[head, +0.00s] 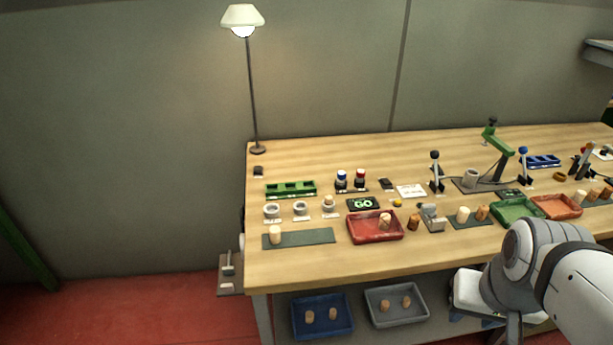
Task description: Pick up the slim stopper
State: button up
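Several cork stoppers stand on the wooden workbench, and I cannot tell for sure which is the slim one. A pale stopper (275,234) stands upright at the left end of a dark green mat (310,237). Another stopper (384,222) stands in the red tray (361,237). A browner stopper (413,222) stands just right of that tray. A pale stopper (463,214) and a browner stopper (482,213) stand side by side on a second dark mat. My arm shows at the lower right, in front of the bench; my gripper's fingers are not visible.
A blue bin (322,329) and a grey bin (384,292), each with two stoppers, sit below the bench top. A green tray (506,213), toggle levers and a green-armed press (498,146) stand on the bench. A lamp (243,22) rises at the back left corner.

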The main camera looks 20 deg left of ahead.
aim_at(328, 198)
jog(key=u, duration=0.85)
jog(key=i, duration=1)
